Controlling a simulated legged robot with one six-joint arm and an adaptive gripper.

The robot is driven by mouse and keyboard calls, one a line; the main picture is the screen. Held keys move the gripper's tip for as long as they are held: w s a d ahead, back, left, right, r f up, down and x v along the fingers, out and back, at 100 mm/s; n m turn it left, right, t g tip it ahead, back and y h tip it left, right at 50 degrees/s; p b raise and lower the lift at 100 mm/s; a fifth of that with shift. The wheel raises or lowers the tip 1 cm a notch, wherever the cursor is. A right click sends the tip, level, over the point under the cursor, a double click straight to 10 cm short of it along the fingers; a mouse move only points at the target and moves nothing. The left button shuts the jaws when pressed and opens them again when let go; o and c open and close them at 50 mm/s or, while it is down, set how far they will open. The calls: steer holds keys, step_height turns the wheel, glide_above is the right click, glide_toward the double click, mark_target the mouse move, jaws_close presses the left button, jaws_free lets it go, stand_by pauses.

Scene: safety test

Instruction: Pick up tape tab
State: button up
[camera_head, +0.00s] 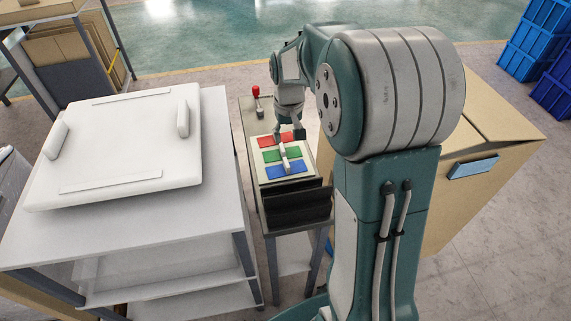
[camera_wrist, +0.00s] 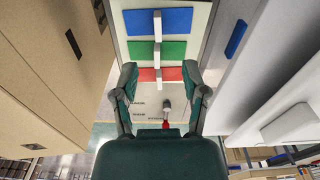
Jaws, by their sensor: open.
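A narrow white strip (camera_head: 285,158), which I take to be the tape tab, stands across the coloured pads of a small panel (camera_head: 257,173). It also shows in the wrist view (camera_wrist: 157,28), running over the blue pad (camera_wrist: 175,21), the green pad (camera_wrist: 140,50) and the red pad (camera_wrist: 145,74). My gripper (camera_head: 289,138) is over the red end of the panel. In the wrist view my gripper (camera_wrist: 160,78) is open, with a finger on each side of the red pad and the strip's near end between them. Nothing is held. Finger height above the panel is unclear.
A red-topped lever (camera_head: 256,93) stands behind the panel. A white table (camera_head: 225,215) with a white lidded case (camera_head: 110,145) is at left. A large cardboard box (camera_head: 480,195) is close at right. Blue crates (camera_head: 530,50) stand far right. Black slats (camera_head: 297,207) border the panel's front.

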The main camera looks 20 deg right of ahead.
step_height(320, 180, down, 3)
steer(key=w, duration=0.2)
glide_above(286, 162)
steer(key=shift+g, duration=0.3)
steer(key=f, duration=0.4)
steer(key=shift+s+f, duration=0.35)
steer(key=shift+f, duration=0.05)
steer(key=shift+d+f, duration=0.15)
steer(key=shift+f, duration=0.5)
steer(key=f, duration=0.4)
steer(key=shift+w+f, duration=0.35)
steer(key=shift+f, duration=0.05)
jaws_close()
